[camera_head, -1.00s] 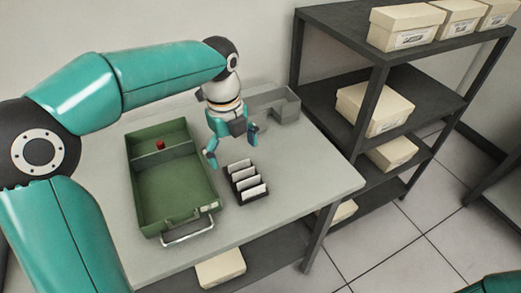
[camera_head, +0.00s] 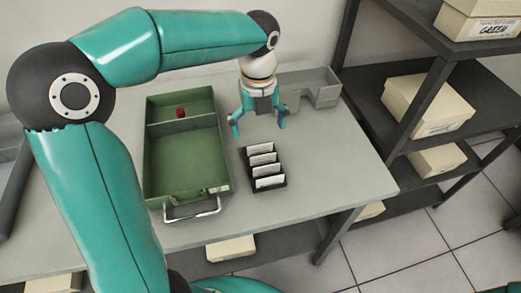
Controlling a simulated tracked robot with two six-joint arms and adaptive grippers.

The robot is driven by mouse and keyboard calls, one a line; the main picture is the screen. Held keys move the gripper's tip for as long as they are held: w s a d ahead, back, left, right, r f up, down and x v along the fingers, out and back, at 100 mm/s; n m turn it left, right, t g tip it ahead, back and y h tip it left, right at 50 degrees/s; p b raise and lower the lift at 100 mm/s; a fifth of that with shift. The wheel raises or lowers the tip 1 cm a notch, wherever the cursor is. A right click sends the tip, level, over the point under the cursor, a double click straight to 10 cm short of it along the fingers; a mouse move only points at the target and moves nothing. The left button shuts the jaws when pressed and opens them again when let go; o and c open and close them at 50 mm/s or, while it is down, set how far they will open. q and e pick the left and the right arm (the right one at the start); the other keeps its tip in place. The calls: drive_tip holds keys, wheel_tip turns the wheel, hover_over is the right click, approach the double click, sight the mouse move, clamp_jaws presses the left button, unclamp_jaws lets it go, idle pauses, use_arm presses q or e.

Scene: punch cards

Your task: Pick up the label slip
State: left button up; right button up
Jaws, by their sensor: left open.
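My left gripper (camera_head: 259,122) is open and empty over the table, behind a small black rack (camera_head: 268,188). Its two teal fingers are spread to either side and apart from the rack. The rack holds several upright white cards (camera_head: 263,159) in a row. I cannot tell whether any of them is the label slip, and I see no separate slip on the table. My right gripper is not in view.
A green open box (camera_head: 187,165) with a divider, a front handle and a small red object (camera_head: 180,112) stands left of the rack. A grey angular holder (camera_head: 318,88) stands behind right. Dark shelves with cream boxes (camera_head: 428,103) stand at the right.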

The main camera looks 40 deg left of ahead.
sight(260, 146)
use_arm(q)
drive_tip(key=shift+w+d+f, duration=0.1)
drive_tip(key=shift+d+f, duration=0.05)
drive_tip(key=shift+f, duration=3.65)
drive_tip(key=c, duration=0.8)
